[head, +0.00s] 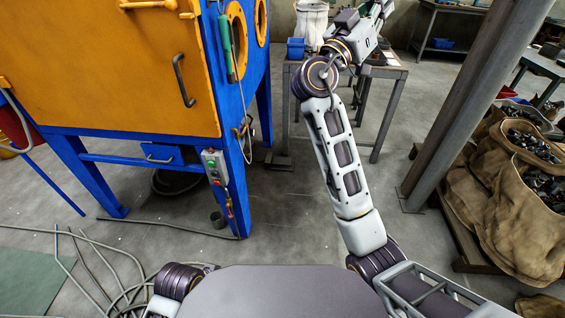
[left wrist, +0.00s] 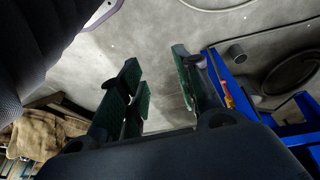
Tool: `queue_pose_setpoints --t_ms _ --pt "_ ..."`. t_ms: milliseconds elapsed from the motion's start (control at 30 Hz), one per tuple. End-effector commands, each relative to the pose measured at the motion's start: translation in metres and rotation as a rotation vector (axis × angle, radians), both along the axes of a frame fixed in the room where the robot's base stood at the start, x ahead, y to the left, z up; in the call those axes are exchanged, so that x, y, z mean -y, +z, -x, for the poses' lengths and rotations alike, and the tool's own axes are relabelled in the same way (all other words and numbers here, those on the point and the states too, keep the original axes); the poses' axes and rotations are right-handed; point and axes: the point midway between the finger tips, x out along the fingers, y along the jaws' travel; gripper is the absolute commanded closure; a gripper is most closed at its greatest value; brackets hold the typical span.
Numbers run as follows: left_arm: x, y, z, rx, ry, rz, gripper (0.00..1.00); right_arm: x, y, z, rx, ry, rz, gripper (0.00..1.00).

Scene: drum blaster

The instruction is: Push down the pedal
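The blue and orange drum blaster (head: 110,65) stands at the left in the head view. A small dark grey cylinder (head: 217,220) sits on the floor by its front right leg; it also shows in the left wrist view (left wrist: 237,54). I cannot tell whether it is part of the pedal, and no other pedal shape is clear. My left gripper (left wrist: 158,64) is open and empty, its green-padded fingers apart above the floor, with the cylinder to their right. It does not show in the head view.
A control box (head: 214,164) hangs on the blaster's leg. Hoses (head: 125,285) lie on the floor at lower left. A workbench (head: 388,73) stands behind my right arm. A grey post (head: 470,110) and brown sacks of dark parts (head: 515,225) are at right. The floor before the blaster is mostly clear.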

Motion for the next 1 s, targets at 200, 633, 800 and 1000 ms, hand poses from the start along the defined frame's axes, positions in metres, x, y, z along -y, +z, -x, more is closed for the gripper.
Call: queue_pose_setpoints --t_ms 200,633,800,1000 --pt "-0.0001 -0.0041 0.0045 -0.012 0.0 0.0 0.96 0.0 0.0 0.0 0.0 0.0 0.0 1.0" --pt "0.0002 -0.0011 0.0003 -0.002 0.0 0.0 1.0 0.0 0.0 0.0 0.0 0.0 0.0 1.0" --pt "0.0003 0.0029 -0.0043 0.01 -0.001 0.001 1.0 0.0 0.0 0.0 0.0 0.0 0.0 1.0" --pt "0.0005 0.0039 -0.0048 0.012 -0.001 0.001 1.0 0.0 0.0 0.0 0.0 0.0 0.0 1.0"
